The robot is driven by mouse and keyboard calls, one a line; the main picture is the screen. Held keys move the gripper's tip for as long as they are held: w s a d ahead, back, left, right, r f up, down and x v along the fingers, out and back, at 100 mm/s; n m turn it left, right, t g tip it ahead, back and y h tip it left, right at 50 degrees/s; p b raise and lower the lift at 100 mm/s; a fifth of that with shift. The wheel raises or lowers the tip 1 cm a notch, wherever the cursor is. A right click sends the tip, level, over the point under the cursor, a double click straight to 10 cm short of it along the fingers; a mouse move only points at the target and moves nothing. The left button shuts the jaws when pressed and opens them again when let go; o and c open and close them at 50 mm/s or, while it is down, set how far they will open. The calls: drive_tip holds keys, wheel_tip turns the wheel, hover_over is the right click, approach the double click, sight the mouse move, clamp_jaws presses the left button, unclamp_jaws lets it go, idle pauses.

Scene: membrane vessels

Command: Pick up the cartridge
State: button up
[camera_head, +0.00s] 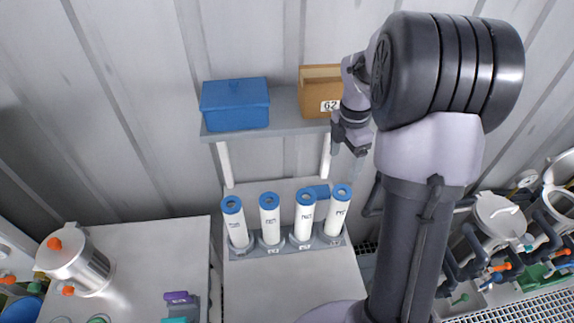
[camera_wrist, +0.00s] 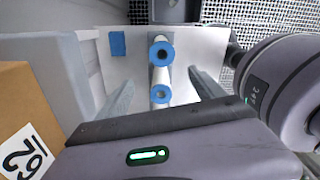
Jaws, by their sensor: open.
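Several white cartridges with blue ring caps stand in a row in a grey rack (camera_head: 285,250) on the light bench. They are the far-left cartridge (camera_head: 237,226), the second (camera_head: 270,222), the third (camera_head: 305,218) and the far-right cartridge (camera_head: 338,213). My gripper (camera_head: 346,163) hangs above and slightly right of the far-right cartridge, apart from it. In the wrist view my gripper (camera_wrist: 162,78) is open and empty, fingers spread. Two blue caps, an upper one (camera_wrist: 161,54) and a lower one (camera_wrist: 160,94), show between the fingers, farther down.
A grey shelf (camera_head: 285,105) behind the rack holds a blue lidded box (camera_head: 235,104) and a cardboard box (camera_head: 322,84), close beside my gripper. A steel vessel (camera_head: 75,262) stands on the left bench. Pipes and vessels (camera_head: 497,218) crowd the right. The bench front is clear.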

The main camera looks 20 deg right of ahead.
drive_tip(key=b, duration=0.2)
hover_over(343, 193)
drive_tip(key=f, duration=0.6)
drive_tip(key=shift+s+f, duration=0.25)
drive_tip(key=f, duration=0.2)
drive_tip(key=f+b, duration=0.1)
drive_tip(key=f, duration=0.2)
drive_tip(key=shift+w+f, duration=0.25)
drive_tip(key=shift+f, duration=0.15)
drive_tip(key=f, duration=0.1)
drive_tip(key=f+b, duration=0.1)
drive_tip(key=f, duration=0.1)
drive_tip(key=f+b, duration=0.1)
drive_tip(key=f, duration=0.1)
drive_tip(key=shift+w+d+f, duration=0.1)
drive_tip(key=shift+w, duration=0.25)
clamp_jaws()
